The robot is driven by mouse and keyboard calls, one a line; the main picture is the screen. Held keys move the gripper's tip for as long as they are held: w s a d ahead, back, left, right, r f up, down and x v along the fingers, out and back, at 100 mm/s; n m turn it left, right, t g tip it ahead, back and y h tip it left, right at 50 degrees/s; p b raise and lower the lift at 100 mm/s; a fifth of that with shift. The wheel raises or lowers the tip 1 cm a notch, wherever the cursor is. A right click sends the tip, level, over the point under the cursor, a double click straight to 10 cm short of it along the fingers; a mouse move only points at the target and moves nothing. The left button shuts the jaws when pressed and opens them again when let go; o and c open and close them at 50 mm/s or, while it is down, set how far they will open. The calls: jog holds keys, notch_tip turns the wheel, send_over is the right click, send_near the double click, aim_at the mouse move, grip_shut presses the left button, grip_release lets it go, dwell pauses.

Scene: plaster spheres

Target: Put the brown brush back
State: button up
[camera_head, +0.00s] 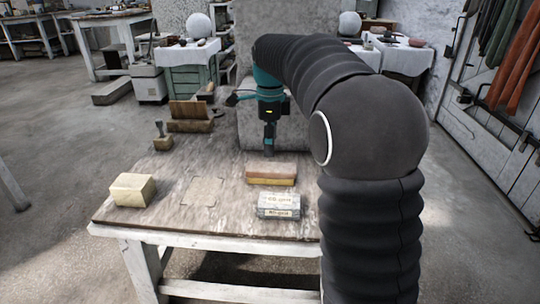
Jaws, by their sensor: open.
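A long brown-topped block with a tan lower layer, which looks like the brown brush (271,174), lies on the worktable (160,205) right of its middle. My gripper (269,149) points down behind it, apart from it in the picture. It is open and appears empty; its fingertips are small here, and its exact height above the table is hard to tell. A pale rectangular outline (202,191) is marked on the bare tabletop to the left of the brush. A smaller upright tool with a dark handle (162,137) stands at the table's left edge.
A cream block (132,190) sits at the front left. Grey printed boxes (279,205) lie in front of the brush. A wooden stand (189,117) is at the back left, and a large grey block (250,125) rises behind my gripper. My arm hides the table's right side.

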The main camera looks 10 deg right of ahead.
jog(key=s+r+n+t, duration=0.2)
jog(key=s+r+n, duration=0.4)
jog(key=s, duration=0.3)
jog(key=s+f+n+t, duration=0.1)
jog(key=s+f+n, duration=0.4)
jog(key=s, duration=0.5)
jog(key=s+f+n+t, duration=0.2)
jog(key=s+f+n, duration=0.3)
jog(key=s+n, duration=0.5)
jog(key=shift+s+f+n+t, duration=0.2)
jog(key=shift+s+n+t, duration=0.1)
jog(key=shift+s, duration=0.45)
